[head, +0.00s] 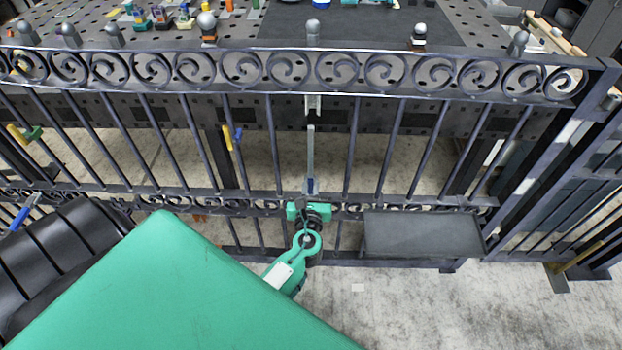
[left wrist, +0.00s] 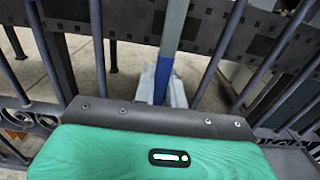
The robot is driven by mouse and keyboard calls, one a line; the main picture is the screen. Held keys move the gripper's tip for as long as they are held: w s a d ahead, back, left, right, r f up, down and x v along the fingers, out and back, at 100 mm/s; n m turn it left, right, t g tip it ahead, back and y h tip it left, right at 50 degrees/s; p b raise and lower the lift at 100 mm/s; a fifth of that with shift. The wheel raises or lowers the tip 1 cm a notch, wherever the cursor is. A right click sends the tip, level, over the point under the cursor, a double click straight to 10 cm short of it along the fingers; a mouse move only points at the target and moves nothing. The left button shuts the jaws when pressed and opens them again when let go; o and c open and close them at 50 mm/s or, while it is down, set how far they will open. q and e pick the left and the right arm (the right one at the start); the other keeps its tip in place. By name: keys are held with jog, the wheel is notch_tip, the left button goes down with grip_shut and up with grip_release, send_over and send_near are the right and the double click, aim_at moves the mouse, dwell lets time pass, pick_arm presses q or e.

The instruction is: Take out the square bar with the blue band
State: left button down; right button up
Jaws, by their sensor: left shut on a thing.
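The grey square bar (head: 310,155) stands upright in the gate (head: 250,72), between its round bars. Its blue band is low on it, just above my left gripper (head: 309,205). The bar also shows in the left wrist view (left wrist: 174,30), with the blue band near light grey finger-like parts. My left gripper is shut on the bar near the lower scroll rail. The bar's top end appears slightly below a pale bracket (head: 313,104) under the top scroll band. Its bottom end is hidden behind my gripper. My right gripper is not in view.
A dark flat tray (head: 422,234) is at the lower gate, right of my gripper. A perforated table (head: 165,40) with small coloured parts stands behind the gate. Small yellow-handled pieces (head: 228,138) hang among the bars.

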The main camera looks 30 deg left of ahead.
pick_arm(q)
jog(key=shift+v, duration=1.7)
jog(key=shift+r, duration=0.2)
